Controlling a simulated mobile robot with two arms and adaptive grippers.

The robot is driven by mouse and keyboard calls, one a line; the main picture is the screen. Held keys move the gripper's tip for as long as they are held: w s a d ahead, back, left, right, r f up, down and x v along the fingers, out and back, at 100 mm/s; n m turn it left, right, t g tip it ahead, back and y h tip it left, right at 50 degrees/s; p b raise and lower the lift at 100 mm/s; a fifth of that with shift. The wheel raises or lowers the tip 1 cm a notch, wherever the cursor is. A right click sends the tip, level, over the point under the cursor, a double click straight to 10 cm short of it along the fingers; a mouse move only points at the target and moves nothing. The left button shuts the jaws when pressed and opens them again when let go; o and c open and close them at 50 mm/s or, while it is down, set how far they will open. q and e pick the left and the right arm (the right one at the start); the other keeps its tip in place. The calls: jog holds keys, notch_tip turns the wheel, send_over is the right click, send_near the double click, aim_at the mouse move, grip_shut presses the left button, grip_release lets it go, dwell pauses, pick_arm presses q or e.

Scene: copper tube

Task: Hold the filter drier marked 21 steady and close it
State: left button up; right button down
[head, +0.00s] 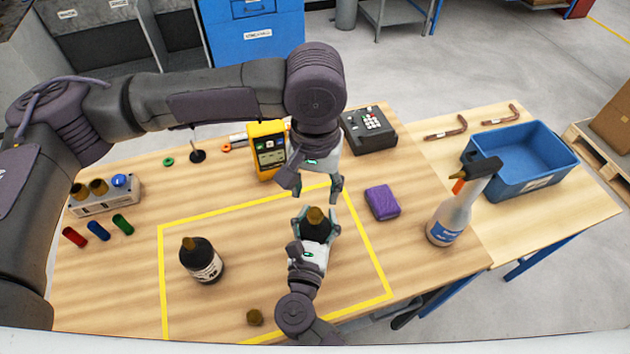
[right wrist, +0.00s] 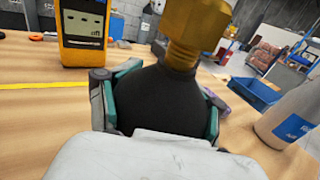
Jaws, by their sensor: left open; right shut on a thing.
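A black filter drier (head: 315,229) with a brass fitting (head: 316,215) on top stands inside the yellow outline. My right gripper (head: 316,222) is shut around its upper body; the right wrist view shows the black shoulder (right wrist: 165,100) between the fingers and the brass piece (right wrist: 195,30) above. My left gripper (head: 317,192) is open, pointing down just beyond the brass top in the head view. A second black drier (head: 202,262) with a white label and brass top stands to the left. A loose brass cap (head: 255,317) lies near the front. I cannot read the number on either drier.
A yellow meter (head: 268,150), a purple sponge (head: 382,202) and a dark keypad box (head: 370,130) stand close by. A spray bottle (head: 450,218) and a blue bin (head: 530,160) are at the right. The tape area between the two driers is clear.

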aim_at(315, 212)
pick_arm(q)
jog(key=n, duration=0.4)
jog(key=shift+r, duration=0.1)
jog(key=n, duration=0.4)
jog(key=shift+r+n, duration=0.15)
jog(key=shift+n, duration=0.25)
jog(key=n, duration=0.6)
jog(key=shift+r, duration=0.15)
pick_arm(e)
jog(key=shift+f, duration=0.1)
pick_arm(q)
jog(key=shift+f, duration=4.05)
